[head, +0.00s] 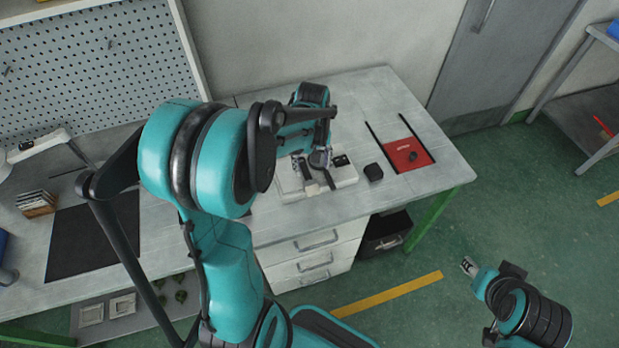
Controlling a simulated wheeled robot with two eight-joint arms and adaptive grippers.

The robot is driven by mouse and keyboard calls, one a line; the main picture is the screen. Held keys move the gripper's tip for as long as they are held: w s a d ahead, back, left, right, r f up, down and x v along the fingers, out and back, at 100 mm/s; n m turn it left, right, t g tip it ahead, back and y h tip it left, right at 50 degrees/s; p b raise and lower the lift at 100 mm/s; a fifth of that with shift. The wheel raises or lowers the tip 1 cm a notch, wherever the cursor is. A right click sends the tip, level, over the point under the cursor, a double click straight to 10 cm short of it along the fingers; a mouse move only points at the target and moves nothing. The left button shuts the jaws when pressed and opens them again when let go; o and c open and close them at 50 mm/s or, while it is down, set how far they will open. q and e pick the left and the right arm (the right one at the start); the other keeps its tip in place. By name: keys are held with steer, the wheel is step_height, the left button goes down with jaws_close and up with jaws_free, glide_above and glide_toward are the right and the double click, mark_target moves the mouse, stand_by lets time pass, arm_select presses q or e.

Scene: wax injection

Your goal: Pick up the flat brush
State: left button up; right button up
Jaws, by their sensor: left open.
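A white tray (345,177) with several small dark and metallic items on it sits on the grey workbench. I cannot make out the flat brush for certain; a dark narrow strip (330,181) lies at the tray, just below my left gripper. My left gripper (319,160) is open above the tray, pointing down, and partly hides what lies there. Whether it touches anything is too small to tell. My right gripper (468,266) is at the lower right, over the floor and away from the bench; its fingers are too small to read.
Right of the tray are a black block (373,172) and a red mat (405,155) with a small dark item. A black mat (85,245) and wooden block (36,204) are on the left bench. White drawers (316,258) stand below. The right corner of the bench is clear.

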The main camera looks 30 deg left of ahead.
mark_target(311, 184)
arm_select(q)
steer(key=shift+a+f, duration=0.3)
steer(key=shift+f, duration=0.15)
step_height(311, 184, down, 8)
steer(key=b, duration=0.3)
steer(key=shift+d+r, duration=0.1)
steer(key=shift+d, duration=0.05)
steer(key=shift+r, duration=0.1)
steer(key=c, duration=1.2)
